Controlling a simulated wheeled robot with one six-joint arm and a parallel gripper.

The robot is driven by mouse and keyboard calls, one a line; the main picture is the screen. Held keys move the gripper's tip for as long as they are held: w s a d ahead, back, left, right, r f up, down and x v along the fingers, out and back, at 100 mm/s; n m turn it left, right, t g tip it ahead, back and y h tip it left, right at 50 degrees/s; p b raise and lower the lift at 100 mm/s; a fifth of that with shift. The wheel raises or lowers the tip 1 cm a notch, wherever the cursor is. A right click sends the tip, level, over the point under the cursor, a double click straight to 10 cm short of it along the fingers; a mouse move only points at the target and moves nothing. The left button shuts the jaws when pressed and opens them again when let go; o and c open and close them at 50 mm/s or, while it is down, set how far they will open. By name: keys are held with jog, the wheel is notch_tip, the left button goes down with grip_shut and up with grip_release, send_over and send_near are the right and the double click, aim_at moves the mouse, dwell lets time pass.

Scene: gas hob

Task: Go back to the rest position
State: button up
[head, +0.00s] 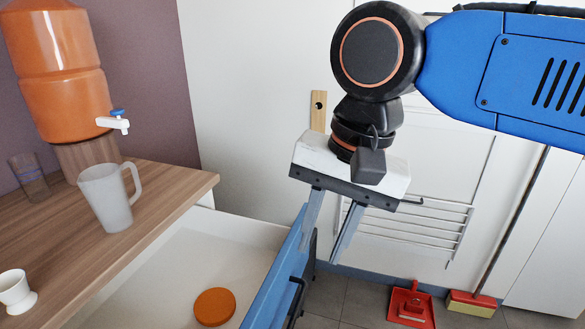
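My gripper (321,248) hangs from the blue arm at the upper right and points down. Its two grey fingers are apart with nothing visible between them, so it is open. The left finger overlaps the blue front of the open drawer (268,299) in the picture. I cannot tell whether it touches the drawer front.
The white drawer (226,236) is pulled out and holds an orange disc (214,307). On the wooden counter (150,190) stand a frosted jug (106,198), a white cup (15,291), a glass (29,176) and an orange water dispenser (60,85). A red dustpan (410,305) and broom (472,303) stand on the floor.

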jog(key=w+d+f+n+t+h, duration=0.1)
jog(key=w+d+f+n+t, duration=0.1)
jog(key=d+f, duration=0.7)
jog(key=w+d+f+n+t+h, duration=0.1)
jog(key=d+f+n+t, duration=0.1)
jog(key=d+f, duration=0.7)
jog(key=d, duration=0.4)
jog(key=shift+w+f, duration=0.2)
jog(key=shift+w, duration=0.15)
